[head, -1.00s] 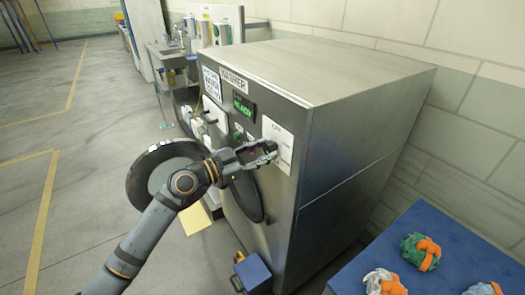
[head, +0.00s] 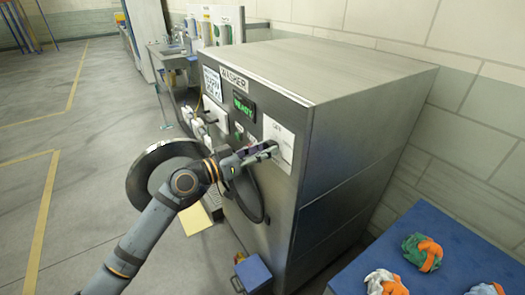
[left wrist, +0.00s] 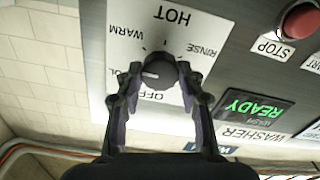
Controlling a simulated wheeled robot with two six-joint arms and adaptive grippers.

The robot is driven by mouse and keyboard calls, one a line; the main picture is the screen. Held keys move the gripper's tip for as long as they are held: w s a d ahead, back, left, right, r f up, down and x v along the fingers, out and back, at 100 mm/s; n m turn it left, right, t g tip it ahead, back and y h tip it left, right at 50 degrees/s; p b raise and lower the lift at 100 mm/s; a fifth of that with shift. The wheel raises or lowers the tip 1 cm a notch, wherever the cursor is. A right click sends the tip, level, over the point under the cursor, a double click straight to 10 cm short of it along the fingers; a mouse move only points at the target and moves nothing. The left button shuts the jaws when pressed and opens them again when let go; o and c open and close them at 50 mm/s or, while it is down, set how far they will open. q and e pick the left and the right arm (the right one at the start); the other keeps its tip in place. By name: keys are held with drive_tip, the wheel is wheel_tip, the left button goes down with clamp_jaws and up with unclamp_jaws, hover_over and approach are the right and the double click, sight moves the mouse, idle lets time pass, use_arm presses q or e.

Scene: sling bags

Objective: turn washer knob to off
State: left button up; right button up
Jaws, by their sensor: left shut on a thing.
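The washer (head: 330,150) is a large steel box with a green READY display (head: 243,104). Its white dial plate (head: 279,142) is on the front, near the right edge. In the left wrist view the grey round washer knob (left wrist: 159,73) sits on this plate among the upside-down labels HOT, WARM, RINSE and OFF. A small white mark on the knob points about left in that picture, on the side of a partly hidden label ending in "OL". My left gripper (head: 270,150) is shut on the knob, one finger on each side; its fingertips show in the left wrist view (left wrist: 160,78). My right gripper is not in view.
A red STOP button (left wrist: 299,20) is beside the dial plate. A blue box (head: 253,273) is on the floor.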

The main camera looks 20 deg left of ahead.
use_arm(q)
drive_tip(key=n+p, duration=0.1)
drive_tip(key=n, duration=0.3)
drive_tip(key=shift+r+n, duration=0.15)
drive_tip(key=shift+n, duration=0.15)
drive_tip(key=n+p, duration=0.1)
drive_tip(key=n, duration=0.2)
drive_tip(key=shift+n+p, duration=0.35)
drive_tip(key=shift+n, duration=0.05)
drive_tip(key=n+p, duration=0.3)
drive_tip(key=n, duration=0.2)
drive_tip(key=shift+n+p, duration=1.1)
drive_tip(key=shift+n, duration=1.2)
drive_tip(key=o, duration=1.2)
